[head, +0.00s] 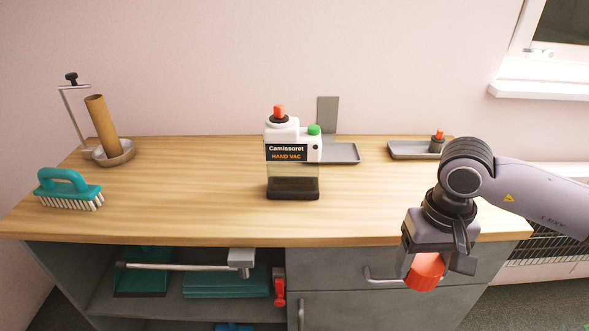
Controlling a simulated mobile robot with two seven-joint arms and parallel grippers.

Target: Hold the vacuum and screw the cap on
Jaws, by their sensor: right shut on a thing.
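The hand vacuum (292,140) stands upright near the middle of the wooden counter. It has a white body with a black label, a clear lower bin, a dark base, a green knob and a small red-orange piece on top. My right gripper (432,264) is at the right, pointing down in front of the counter's front edge. It is shut on a red-orange cap (426,273), apart from the vacuum; the fingers hide part of the cap. My left gripper is not in view.
A teal brush (67,187) and a cardboard tube (101,122) in a round dish are at the left. A grey tray (404,150) with a small dark, orange-topped item (437,141) lies back right. The counter (190,190) is clear around the vacuum's front and left.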

